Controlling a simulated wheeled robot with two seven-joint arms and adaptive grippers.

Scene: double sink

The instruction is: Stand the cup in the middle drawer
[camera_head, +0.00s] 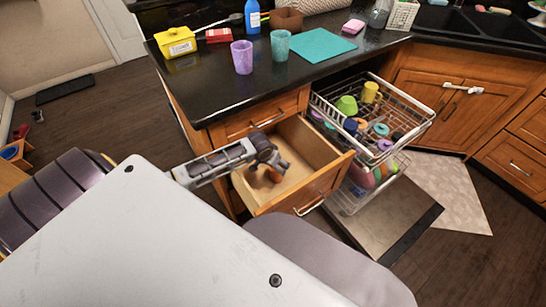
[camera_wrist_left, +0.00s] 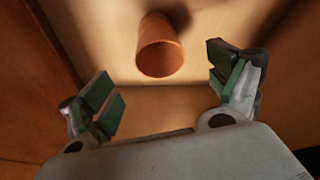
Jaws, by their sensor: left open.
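The open drawer (camera_head: 318,190) is pulled out of the wooden counter unit, below another, shut drawer. An orange-brown cup (camera_wrist_left: 160,58) is inside it on the pale floor; only a small part of the cup (camera_head: 274,176) shows in the head view, under my gripper. In the left wrist view its mouth faces the camera; I cannot tell for sure whether it stands or lies. My left gripper (camera_head: 268,160) reaches down into the drawer. Its fingers (camera_wrist_left: 165,85) are wide apart and empty, with the cup beyond them, apart from both. My right gripper is not in view.
A pulled-out dishwasher rack (camera_head: 345,125) with several dishes stands right of the drawer, above its open door (camera_head: 390,225). On the dark counter (camera_head: 300,75) are a purple cup (camera_head: 242,57), a teal cup (camera_head: 280,46), a teal cloth (camera_head: 320,45) and a yellow container (camera_head: 176,43).

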